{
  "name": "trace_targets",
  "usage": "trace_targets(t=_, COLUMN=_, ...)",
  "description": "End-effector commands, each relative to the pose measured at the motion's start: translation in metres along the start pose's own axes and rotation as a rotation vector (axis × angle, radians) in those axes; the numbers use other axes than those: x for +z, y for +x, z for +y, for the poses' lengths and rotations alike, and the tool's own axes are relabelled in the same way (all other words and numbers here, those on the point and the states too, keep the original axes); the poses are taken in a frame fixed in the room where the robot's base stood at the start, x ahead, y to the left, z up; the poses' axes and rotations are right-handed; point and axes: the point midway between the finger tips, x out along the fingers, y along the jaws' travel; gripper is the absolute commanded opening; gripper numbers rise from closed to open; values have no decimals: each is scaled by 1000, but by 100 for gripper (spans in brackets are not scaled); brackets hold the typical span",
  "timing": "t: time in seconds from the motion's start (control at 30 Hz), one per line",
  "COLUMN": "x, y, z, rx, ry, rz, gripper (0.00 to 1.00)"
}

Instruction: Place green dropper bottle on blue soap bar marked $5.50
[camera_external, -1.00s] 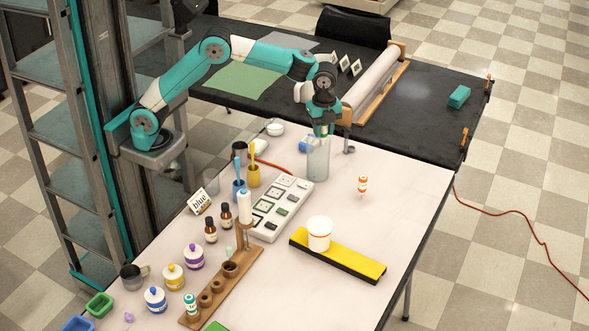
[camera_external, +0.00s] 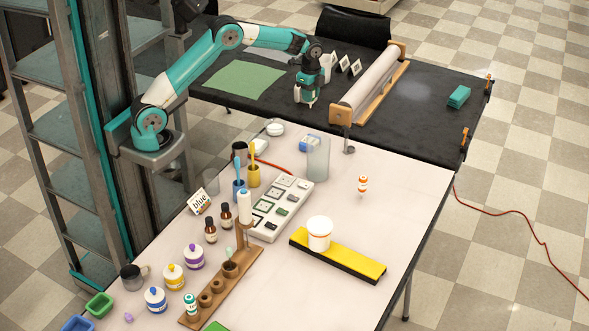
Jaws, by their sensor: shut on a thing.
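My gripper (camera_external: 306,101) is over the black table, pointing down near the price cards. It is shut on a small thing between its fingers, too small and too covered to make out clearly. I cannot pick out a green dropper bottle standing anywhere by itself. No blue soap bar shows clearly by the small white cards (camera_external: 344,63); the arm and gripper cover part of that area, and the marks on the cards are too small to read. A bluish item (camera_external: 311,143) stands just behind the clear cylinder on the white table.
A paper roll (camera_external: 374,77) on a wooden holder lies right of my gripper. A green sheet (camera_external: 244,82) lies left. A teal block (camera_external: 458,97) sits far right on the black table.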

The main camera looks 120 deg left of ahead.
Motion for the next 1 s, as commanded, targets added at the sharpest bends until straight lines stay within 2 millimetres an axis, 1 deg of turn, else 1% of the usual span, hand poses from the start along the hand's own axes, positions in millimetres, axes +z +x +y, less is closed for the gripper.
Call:
trace_targets(t=0.03, x=0, y=16, z=1, rx=5, ry=0, rz=-2, gripper=7)
trace_targets(t=0.1, x=0, y=35, z=1, rx=5, ry=1, rz=-3, gripper=7)
trace_targets(t=0.2, x=0, y=61, z=1, rx=4, ry=1, rz=-2, gripper=7)
trace_targets(t=0.3, x=0, y=79, z=1, rx=2, ry=1, rz=-1, gripper=7)
trace_targets(t=0.4, x=0, y=90, z=0, rx=1, ry=1, rz=-1, gripper=7)
trace_targets(t=0.57, x=0, y=101, z=0, rx=0, ry=1, rz=0, gripper=7)
trace_targets(t=0.7, x=0, y=122, z=1, rx=3, ry=1, rz=-1, gripper=7)
trace_targets(t=0.8, x=0, y=135, z=0, rx=1, ry=1, rz=0, gripper=7)
trace_targets(t=1.0, x=-1, y=136, z=0, rx=-1, ry=1, rz=0, gripper=7)
